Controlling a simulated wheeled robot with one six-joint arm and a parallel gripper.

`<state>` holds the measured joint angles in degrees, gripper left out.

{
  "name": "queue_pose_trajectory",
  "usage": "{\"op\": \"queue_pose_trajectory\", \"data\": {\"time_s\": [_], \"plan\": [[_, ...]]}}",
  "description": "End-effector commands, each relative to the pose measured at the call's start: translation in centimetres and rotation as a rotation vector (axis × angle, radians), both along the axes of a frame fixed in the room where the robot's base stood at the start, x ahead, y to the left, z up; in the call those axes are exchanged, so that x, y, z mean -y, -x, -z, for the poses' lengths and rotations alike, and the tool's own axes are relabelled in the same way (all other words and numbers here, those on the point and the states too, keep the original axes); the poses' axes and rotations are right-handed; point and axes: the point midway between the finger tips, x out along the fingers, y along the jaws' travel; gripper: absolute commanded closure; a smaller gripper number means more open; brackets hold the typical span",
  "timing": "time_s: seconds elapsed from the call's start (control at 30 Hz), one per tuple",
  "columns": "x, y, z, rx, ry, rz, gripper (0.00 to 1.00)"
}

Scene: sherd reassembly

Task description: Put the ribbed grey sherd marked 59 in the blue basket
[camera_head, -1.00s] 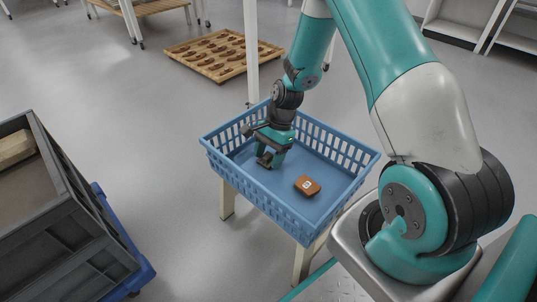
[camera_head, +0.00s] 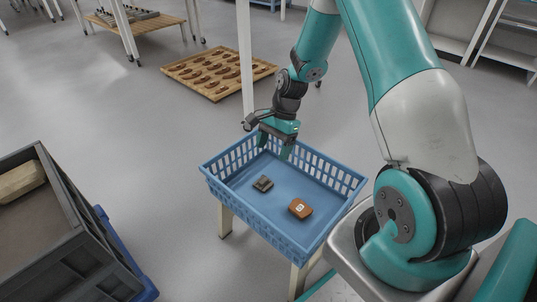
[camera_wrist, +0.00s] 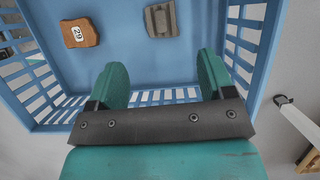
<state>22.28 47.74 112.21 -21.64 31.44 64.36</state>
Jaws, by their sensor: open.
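The ribbed grey sherd (camera_head: 263,183) lies on the floor of the blue basket (camera_head: 263,237), toward its left part. In the wrist view the grey sherd (camera_wrist: 160,20) shows its ridges at the top of the picture, and no number can be read on it. My gripper (camera_head: 275,148) is open and empty, above the far side of the basket and apart from the sherd. In the wrist view its two fingers (camera_wrist: 162,72) stand wide apart with nothing between them.
An orange-brown sherd (camera_head: 300,208) lies in the basket, marked 29 in the wrist view (camera_wrist: 80,32). A grey crate (camera_head: 75,240) with a pale block stands at the left. A wooden tray (camera_head: 218,72) of brown pieces lies behind. A white post stands by the basket's far side.

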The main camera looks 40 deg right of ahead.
Motion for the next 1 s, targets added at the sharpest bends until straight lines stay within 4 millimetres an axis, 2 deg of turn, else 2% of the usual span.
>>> {"op": "queue_pose_trajectory", "data": {"time_s": [0.13,0.23,0.37,0.43,0.57,0.7,0.8,0.9,1.0], "plan": [[0.2,-0.1,-1.5,0.008,0.000,-0.015,0.25],[-1.2,-0.2,-3.5,0.046,0.000,-0.100,0.25],[-5.4,0.6,-8.6,0.156,-0.001,-0.347,0.25],[-8.3,1.8,-11.8,0.230,-0.006,-0.522,0.25],[-13.2,5.5,-17.0,0.367,-0.017,-0.854,0.25],[-17.5,10.9,-21.3,0.515,-0.034,-1.210,0.25],[-19.5,14.8,-23.4,0.612,-0.045,-1.439,0.25],[-20.6,18.1,-24.5,0.689,-0.056,-1.622,0.25],[-21.1,20.4,-25.1,0.741,-0.064,-1.745,0.25]]}}
